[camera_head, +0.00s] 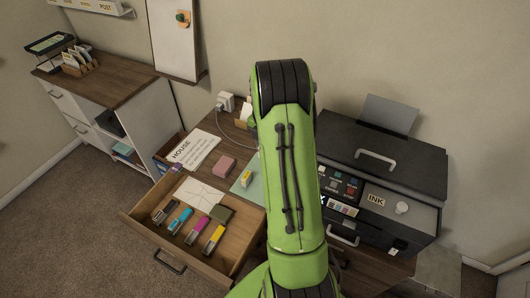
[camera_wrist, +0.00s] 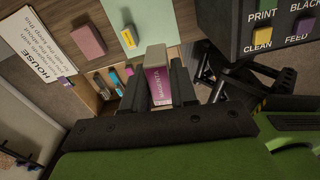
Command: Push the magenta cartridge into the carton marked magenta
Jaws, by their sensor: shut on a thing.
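In the wrist view my gripper (camera_wrist: 157,90) is shut on a box with a magenta face lettered MAGENTA and a pale end, which I take as the carton marked magenta (camera_wrist: 158,82). The carton sits between the two dark fingers; whether its end is open I cannot tell. In the head view my green arm hides both gripper and carton. The magenta cartridge (camera_head: 197,231) lies in the open drawer (camera_head: 148,232), between the cyan cartridge (camera_head: 180,220) and the yellow cartridge (camera_head: 214,238). My gripper is apart from it.
A black cartridge (camera_head: 165,212) and a dark olive block (camera_head: 221,214) also lie in the drawer. A pink block (camera_head: 225,166) and a HOUSE sheet (camera_head: 193,149) are on the desk. The printer (camera_head: 408,177) stands right.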

